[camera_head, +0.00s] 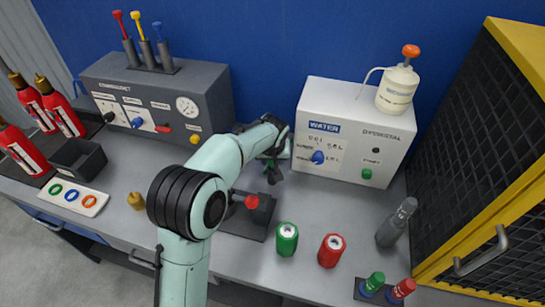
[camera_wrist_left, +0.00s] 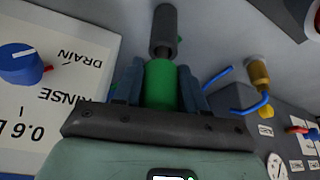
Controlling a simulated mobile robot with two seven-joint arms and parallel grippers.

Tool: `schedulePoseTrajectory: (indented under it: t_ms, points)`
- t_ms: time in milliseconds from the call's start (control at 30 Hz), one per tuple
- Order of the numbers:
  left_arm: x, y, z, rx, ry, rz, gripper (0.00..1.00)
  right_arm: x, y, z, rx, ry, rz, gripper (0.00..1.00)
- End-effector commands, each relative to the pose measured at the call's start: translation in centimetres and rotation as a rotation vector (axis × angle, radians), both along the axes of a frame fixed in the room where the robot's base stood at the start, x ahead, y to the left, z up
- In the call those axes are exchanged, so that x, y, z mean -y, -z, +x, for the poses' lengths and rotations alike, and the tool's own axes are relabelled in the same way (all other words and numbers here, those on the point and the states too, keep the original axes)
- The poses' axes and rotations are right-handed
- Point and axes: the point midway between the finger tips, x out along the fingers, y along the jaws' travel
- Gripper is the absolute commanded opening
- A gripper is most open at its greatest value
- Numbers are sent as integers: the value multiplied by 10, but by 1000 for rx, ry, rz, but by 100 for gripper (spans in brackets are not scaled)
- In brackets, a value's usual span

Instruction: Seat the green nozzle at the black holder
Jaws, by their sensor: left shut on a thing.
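My left gripper (camera_wrist_left: 160,92) is shut on the green nozzle (camera_wrist_left: 160,84), which sits between its fingers in the left wrist view. A dark grey cylinder (camera_wrist_left: 165,30) lies in line just beyond the green part; I cannot tell whether it belongs to the nozzle. In the head view the left gripper (camera_head: 273,168) is in front of the white water dispenser, and the green part is not clear there. A dark stand (camera_head: 258,225) with a red top is partly hidden behind my arm; I cannot tell whether it is the black holder. My right gripper is not in view.
The white water dispenser (camera_head: 355,120) and a dark grey console (camera_head: 205,90) stand at the back. A green can (camera_head: 287,239), a red can (camera_head: 331,250) and a dark grey cylinder (camera_head: 397,222) stand at right. A black bin (camera_head: 78,158) and red extinguishers (camera_head: 62,115) are at left.

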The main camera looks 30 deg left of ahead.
Motion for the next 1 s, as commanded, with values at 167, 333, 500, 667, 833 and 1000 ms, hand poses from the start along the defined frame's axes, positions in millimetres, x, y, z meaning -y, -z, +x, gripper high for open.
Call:
schedulePoseTrajectory:
  t_ms: [167,333,500,667,833,1000]
  points:
    - [0,11,0,0,0,0,1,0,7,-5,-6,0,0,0]
    - [0,17,0,0,-1,0,1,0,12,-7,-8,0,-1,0]
    - [0,21,0,1,-1,0,1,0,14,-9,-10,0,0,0]
    - [0,21,0,1,-1,0,1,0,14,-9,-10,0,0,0]
    - [0,21,0,1,-1,0,1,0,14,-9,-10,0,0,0]
    - [0,21,0,1,-1,0,71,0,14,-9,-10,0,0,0]
